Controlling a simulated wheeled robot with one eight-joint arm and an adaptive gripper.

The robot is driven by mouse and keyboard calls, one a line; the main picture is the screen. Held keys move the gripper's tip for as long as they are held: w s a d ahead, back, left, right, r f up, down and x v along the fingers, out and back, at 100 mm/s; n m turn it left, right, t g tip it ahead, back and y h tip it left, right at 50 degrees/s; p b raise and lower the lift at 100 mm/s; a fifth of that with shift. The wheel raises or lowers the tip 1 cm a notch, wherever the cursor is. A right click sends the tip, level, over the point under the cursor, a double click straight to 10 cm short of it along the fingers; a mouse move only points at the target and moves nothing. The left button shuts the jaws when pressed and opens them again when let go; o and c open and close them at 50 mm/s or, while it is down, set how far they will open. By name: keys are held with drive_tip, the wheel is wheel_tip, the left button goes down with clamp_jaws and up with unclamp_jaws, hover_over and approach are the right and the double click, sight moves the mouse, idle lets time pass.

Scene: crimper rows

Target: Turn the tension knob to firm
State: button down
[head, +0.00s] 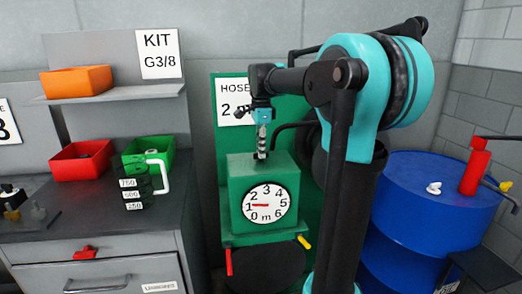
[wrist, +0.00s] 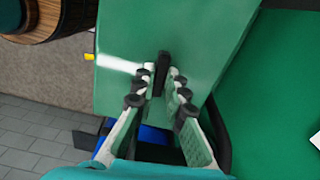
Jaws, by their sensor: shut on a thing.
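A green box (head: 237,180) stands against a green panel and carries a white dial (head: 265,204) marked 0 to 6 m. Its red pointer lies level near 1. My gripper (head: 261,150) points down onto the box top. In the wrist view a narrow black knob (wrist: 163,66) stands on the green top (wrist: 135,25), and my gripper (wrist: 162,80) is shut on it, one finger on each side. A pale streak lies on the green left of the knob; I cannot tell if it is a mark or glare. No setting labels can be read.
A red handle (head: 229,262) and a yellow handle (head: 304,242) stick out below the box. A blue drum (head: 418,210) with a red bottle (head: 474,170) stands right. The grey bench (head: 70,225) at left holds a red bin (head: 80,163) and a dark jug (head: 136,190).

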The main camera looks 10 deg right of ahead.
drive_tip(key=shift+m, duration=0.5)
drive_tip(key=c, duration=1.6)
unclamp_jaws()
drive_tip(key=shift+o, duration=0.2)
drive_tip(key=shift+r, duration=0.1)
wheel_tip(320, 180, up, 12)
drive_tip(key=shift+s, duration=0.1)
